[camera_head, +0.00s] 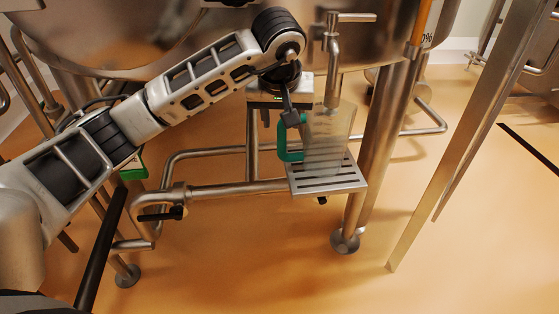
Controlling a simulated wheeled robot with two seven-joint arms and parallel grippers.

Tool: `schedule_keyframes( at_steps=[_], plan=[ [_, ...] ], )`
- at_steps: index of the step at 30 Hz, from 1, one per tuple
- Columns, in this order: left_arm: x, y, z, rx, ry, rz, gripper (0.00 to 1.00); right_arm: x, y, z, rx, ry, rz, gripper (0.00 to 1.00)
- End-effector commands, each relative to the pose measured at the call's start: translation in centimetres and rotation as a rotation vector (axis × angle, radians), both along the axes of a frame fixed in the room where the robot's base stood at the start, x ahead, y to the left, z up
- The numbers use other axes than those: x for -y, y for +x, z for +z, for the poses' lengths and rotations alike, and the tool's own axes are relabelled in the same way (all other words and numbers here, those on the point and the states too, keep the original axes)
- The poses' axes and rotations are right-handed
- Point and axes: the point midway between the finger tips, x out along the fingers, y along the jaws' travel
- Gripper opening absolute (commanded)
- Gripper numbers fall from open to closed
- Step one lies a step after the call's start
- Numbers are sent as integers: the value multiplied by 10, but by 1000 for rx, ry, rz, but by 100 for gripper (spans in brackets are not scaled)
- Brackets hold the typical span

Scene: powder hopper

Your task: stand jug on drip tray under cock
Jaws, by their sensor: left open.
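The clear jug (329,138) with a green handle (284,142) stands upright on the slotted metal drip tray (328,181). The cock (333,62), a steel pipe with a lever on top, comes down above the jug; its lower end is at the jug's mouth. My left gripper (291,116) is open at the top of the green handle, on the jug's left side. I cannot tell whether its fingers touch the handle. My right gripper is not in view.
Large steel vessels fill the back. A pipe frame (235,188) with a black-handled valve (162,212) runs left of the tray. A vessel leg (374,150) stands just right of the tray, and a slanted steel post (470,140) farther right. The orange floor in front is clear.

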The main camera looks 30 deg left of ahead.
Motion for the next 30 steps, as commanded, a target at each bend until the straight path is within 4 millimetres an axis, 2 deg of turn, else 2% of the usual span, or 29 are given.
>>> schedule_keyframes(
  at_steps=[4, 5, 7, 8, 10, 11, 12, 14, 15, 16, 18, 20, 21, 22, 23, 24, 26, 27, 30],
  plan=[
    [12, -4, -9, -15, -50, -8, 41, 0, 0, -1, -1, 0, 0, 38],
    [20, -6, -14, -22, -83, -13, 41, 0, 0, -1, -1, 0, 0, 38],
    [48, -17, -33, -61, -213, -21, 41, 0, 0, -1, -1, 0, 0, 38],
    [66, -25, -43, -88, -293, -19, 41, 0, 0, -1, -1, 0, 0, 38],
    [119, -53, -64, -192, -554, 9, 41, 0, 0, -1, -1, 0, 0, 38],
    [145, -70, -70, -257, -693, 39, 41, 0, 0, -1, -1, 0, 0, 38],
    [179, -93, -70, -365, -892, 104, 41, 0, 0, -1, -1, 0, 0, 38],
    [224, -128, -57, -576, -1207, 255, 41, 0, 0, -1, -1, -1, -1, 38],
    [243, -144, -40, -736, -1404, 386, 41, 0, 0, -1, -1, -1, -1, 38],
    [253, -153, -26, -866, -1541, 497, 41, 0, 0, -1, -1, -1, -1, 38],
    [258, -159, 6, -1200, -1820, 801, 41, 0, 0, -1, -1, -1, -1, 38],
    [245, -151, 23, -1519, -2007, 1105, 41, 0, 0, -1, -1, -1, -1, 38],
    [230, -142, 25, -1747, -2098, 1328, 41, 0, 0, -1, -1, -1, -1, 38],
    [216, -135, 21, 1795, 1999, -1406, 41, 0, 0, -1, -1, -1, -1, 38],
    [201, -128, 13, 1715, 1763, -1374, 41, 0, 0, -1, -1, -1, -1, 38],
    [180, -122, -6, 1596, 1463, -1314, 41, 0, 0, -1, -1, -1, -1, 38],
    [149, -120, -45, 1406, 1053, -1192, 41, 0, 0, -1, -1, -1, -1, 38],
    [133, -126, -74, 1278, 815, -1100, 41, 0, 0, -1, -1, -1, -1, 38],
    [107, -157, -140, 998, 363, -872, 41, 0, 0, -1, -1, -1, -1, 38]
  ],
)
